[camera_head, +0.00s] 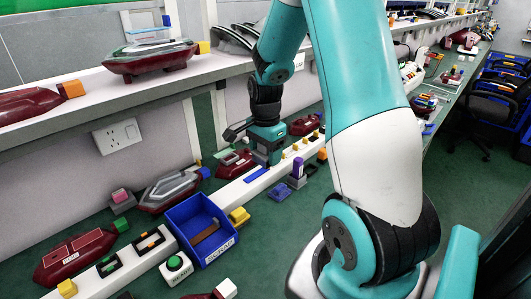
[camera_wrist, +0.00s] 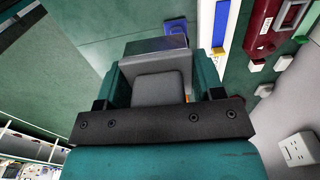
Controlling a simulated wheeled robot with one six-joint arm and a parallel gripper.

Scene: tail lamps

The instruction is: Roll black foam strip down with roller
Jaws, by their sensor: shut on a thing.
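My gripper (camera_head: 268,152) points down over the white rail on the green bench, beyond the blue bin. In the wrist view, my gripper (camera_wrist: 160,75) is shut on a grey piece (camera_wrist: 160,92) between its teal fingers. Its shape is partly hidden, so I cannot tell for sure that it is the roller. Black pieces sit on the near part of the rail (camera_head: 148,243); I cannot tell whether one is the foam strip. A blue strip (camera_head: 257,174) lies on the rail close to my gripper and also shows in the wrist view (camera_wrist: 223,25).
A blue bin (camera_head: 200,230) with a brown piece inside stands by the rail. A green button box (camera_head: 175,268) is in front of it. Dark red tail lamps (camera_head: 75,255) lie on the bench and shelf (camera_head: 130,85). A purple-blue stand (camera_head: 280,192) is right of the rail.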

